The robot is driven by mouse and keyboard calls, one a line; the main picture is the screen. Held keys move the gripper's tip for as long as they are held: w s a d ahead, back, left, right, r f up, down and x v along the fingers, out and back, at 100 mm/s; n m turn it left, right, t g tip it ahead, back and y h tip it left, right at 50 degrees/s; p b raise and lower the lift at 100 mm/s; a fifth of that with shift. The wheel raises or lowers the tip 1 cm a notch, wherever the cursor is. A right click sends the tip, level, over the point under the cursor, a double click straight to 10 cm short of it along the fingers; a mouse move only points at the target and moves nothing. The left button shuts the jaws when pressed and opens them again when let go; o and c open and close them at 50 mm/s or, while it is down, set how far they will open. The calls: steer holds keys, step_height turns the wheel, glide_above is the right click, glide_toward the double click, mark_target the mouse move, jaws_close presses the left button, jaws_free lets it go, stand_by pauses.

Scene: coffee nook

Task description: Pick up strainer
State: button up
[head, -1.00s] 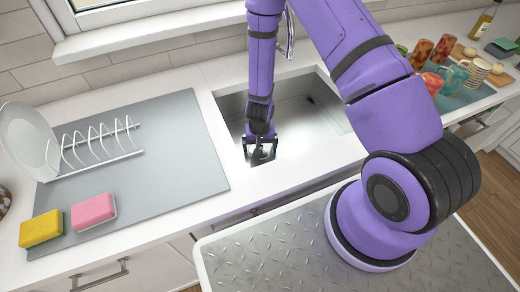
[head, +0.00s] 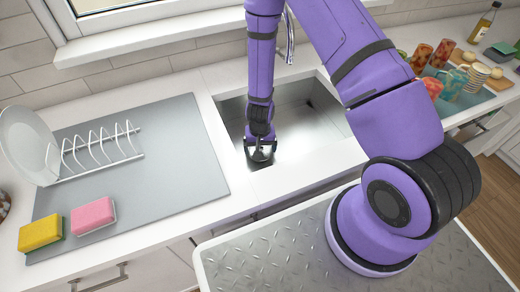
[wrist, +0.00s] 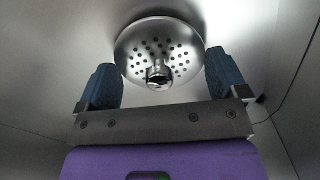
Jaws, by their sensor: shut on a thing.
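The strainer (wrist: 160,42) is a round, shiny metal disc with several small holes and a knob in its middle. In the wrist view it lies between the two blue-padded fingers of my gripper (wrist: 164,76), which are shut on it across its width. I cannot tell whether the strainer touches the sink floor.
A grey mat (head: 170,150) left of the sink holds a white dish rack (head: 100,148) with a plate (head: 28,145), a pink sponge (head: 93,216) and a yellow sponge (head: 40,232). Several mugs (head: 452,82) stand at the right. The faucet (head: 290,45) rises behind the sink.

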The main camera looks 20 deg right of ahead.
step_height(320, 180, up, 17)
steer(key=shift+f, duration=0.15)
